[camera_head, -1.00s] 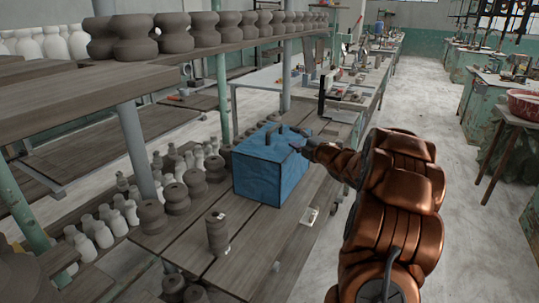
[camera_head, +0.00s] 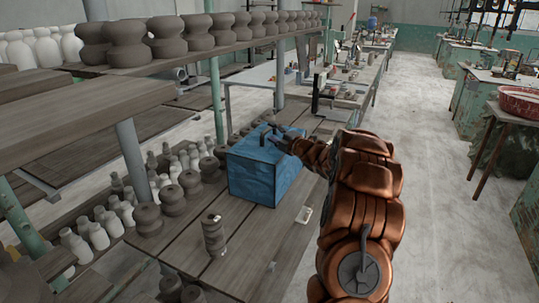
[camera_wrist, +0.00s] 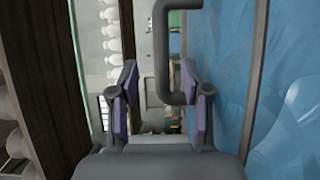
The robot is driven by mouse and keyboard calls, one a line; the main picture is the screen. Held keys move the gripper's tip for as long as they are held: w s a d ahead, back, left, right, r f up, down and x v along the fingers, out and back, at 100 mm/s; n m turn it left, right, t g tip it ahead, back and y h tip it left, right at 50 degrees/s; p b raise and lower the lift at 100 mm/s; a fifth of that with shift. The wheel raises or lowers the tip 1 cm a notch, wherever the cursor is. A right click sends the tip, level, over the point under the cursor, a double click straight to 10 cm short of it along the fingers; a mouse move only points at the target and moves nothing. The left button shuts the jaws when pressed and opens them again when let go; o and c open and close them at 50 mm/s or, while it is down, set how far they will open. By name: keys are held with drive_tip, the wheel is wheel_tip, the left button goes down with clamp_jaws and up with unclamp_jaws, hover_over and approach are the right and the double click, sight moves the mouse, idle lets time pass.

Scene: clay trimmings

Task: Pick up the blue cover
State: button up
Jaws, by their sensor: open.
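The blue cover (camera_head: 247,149) is the top of a blue box (camera_head: 252,180) standing on the wooden bench. It has a dark upright handle, which shows in the wrist view (camera_wrist: 176,50) as a grey bent bar beside the blue surface (camera_wrist: 222,50). My gripper (camera_head: 273,137) is at the handle, above the cover, and largely blends with it in the head view. In the wrist view my gripper (camera_wrist: 163,100) is open. The handle's lower bend appears between the fingers, nearer the right one; I cannot tell if they touch.
A stacked clay piece (camera_head: 213,235) stands on the bench (camera_head: 245,235) in front of the box. Several clay pots and white bottles line the left side. A shelf (camera_head: 180,62) with grey pots runs along the upper left. The floor (camera_head: 430,190) at the right is clear.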

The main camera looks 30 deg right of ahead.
sight(269, 129)
drive_tip(key=shift+w+d+r+p, duration=0.15)
drive_tip(key=shift+w+p, duration=0.25)
drive_tip(key=shift+w, duration=0.3)
drive_tip(key=shift+w+d+f+p, duration=0.15)
drive_tip(key=shift+w+p, duration=0.15)
drive_tip(key=shift+w, duration=0.5)
drive_tip(key=shift+w+a+f+p, duration=0.1)
drive_tip(key=shift+w+p, duration=0.2)
drive_tip(key=shift+w, duration=0.5)
clamp_jaws()
drive_tip(key=shift+d, duration=0.1)
